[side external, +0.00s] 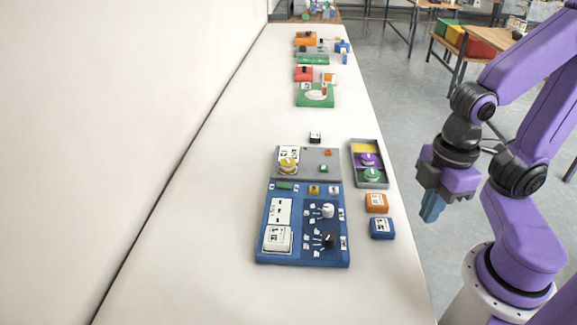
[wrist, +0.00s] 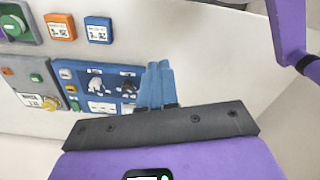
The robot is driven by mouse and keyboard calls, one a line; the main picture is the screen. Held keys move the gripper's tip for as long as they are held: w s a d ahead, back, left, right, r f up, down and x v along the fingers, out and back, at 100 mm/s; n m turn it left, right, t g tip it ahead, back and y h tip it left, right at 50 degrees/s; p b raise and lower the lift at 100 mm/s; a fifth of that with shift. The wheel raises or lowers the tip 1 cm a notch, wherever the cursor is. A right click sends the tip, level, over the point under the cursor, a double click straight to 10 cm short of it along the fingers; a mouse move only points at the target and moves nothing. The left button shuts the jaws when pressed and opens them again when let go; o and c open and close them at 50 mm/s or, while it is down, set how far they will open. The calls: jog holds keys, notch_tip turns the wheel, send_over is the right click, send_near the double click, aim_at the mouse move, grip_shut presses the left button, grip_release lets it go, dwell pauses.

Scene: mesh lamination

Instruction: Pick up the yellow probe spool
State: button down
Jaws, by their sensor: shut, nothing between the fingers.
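The yellow probe spool (side external: 288,165) sits on the grey panel (side external: 322,172) at its left side, next to a white label. In the wrist view the yellow spool (wrist: 50,103) shows small at the left, on the grey panel. My gripper (side external: 431,211) is shut and empty, with its blue fingers pointing down beyond the table's right edge, well to the right of the spool. In the wrist view the blue fingers (wrist: 160,80) are together, with nothing between them.
A grey tray (side external: 382,184) holds a purple spool (side external: 368,160) and a green spool (side external: 372,175); its yellow section (side external: 366,147) is empty. An orange box (side external: 377,203) and a blue box (side external: 382,228) stand near the edge. A blue panel (side external: 302,258) adjoins the grey one.

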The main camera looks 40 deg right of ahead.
jog(key=shift+c, duration=2.1)
grip_release()
jog(key=w+a+n+t+h, duration=0.15)
jog(key=w+a, duration=0.25)
jog(key=w, duration=0.4)
jog(key=w+a+f+n+h, duration=0.1)
jog(key=w+a+h, duration=0.2)
jog(key=w, duration=0.5)
jog(key=w+a+n+h, duration=0.2)
jog(key=w+a, duration=0.2)
jog(key=w, duration=0.4)
jog(key=n+h, duration=0.3)
jog(key=h, duration=0.4)
send_near(286, 163)
jog(key=shift+t, duration=0.45)
jog(key=x, duration=1)
jog(key=shift+s, duration=0.3)
